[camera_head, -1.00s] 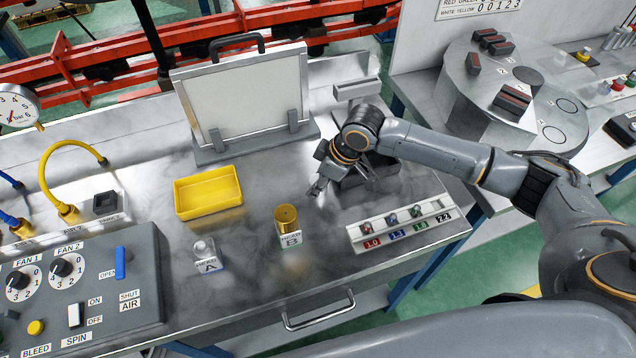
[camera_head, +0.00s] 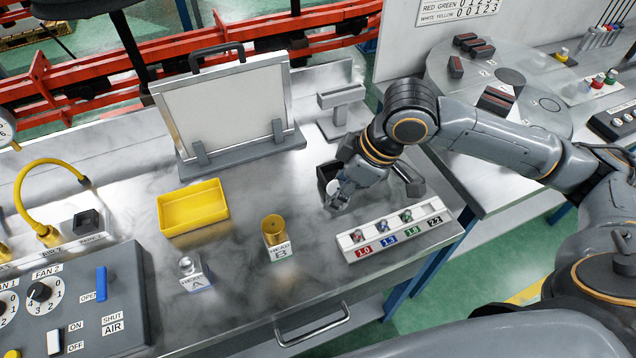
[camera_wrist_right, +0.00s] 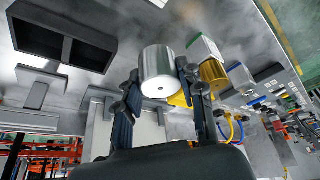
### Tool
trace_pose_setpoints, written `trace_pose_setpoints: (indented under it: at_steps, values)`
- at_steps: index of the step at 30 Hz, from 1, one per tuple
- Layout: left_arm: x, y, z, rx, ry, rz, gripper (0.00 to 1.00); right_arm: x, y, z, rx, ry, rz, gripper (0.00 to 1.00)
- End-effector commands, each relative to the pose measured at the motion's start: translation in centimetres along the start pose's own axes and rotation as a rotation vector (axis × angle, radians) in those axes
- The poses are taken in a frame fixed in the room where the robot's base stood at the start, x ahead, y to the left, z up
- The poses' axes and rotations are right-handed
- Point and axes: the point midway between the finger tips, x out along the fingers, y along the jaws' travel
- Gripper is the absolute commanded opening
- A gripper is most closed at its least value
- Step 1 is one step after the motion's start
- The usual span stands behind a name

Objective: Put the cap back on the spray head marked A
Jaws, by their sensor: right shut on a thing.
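Spray head A (camera_head: 189,267), a small silver nozzle on a block marked A (camera_head: 196,281), stands uncapped at the front left of the bench. My right gripper (camera_head: 340,192) is at the dark tray on the right of the bench, well to the right of A. In the right wrist view my right gripper (camera_wrist_right: 161,85) is shut on a silver cylindrical cap (camera_wrist_right: 159,67), its flat end with a small centre hole facing the camera. Spray head B, on its block (camera_head: 280,252), wears a gold cap (camera_head: 273,228). My left gripper is not in view.
A dark two-compartment tray (camera_wrist_right: 62,38) lies near the gripper. A labelled rack with small nozzles (camera_head: 400,229) is in front of it. A yellow bin (camera_head: 193,208) and a framed panel (camera_head: 222,110) stand behind A and B. A control box (camera_head: 85,300) is left of A.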

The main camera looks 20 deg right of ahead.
Motion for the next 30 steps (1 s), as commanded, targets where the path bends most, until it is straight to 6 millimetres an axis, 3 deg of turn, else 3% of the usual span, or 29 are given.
trace_pose_setpoints:
  at_steps: [6, 15, 24, 30]
  values:
    - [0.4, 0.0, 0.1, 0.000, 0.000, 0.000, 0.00, -2.1, -1.7, 1.8, 0.001, 0.000, 0.001, 0.17]
    - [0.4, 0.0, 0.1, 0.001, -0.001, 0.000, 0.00, -2.7, -2.2, 2.1, 0.001, 0.001, -0.001, 0.17]
    - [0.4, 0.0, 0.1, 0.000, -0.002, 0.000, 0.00, -2.6, -2.0, 1.9, 0.021, -0.001, 0.008, 0.17]
    - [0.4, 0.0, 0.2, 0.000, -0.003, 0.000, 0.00, -1.9, 0.1, 0.4, 0.264, -0.028, 0.106, 0.17]
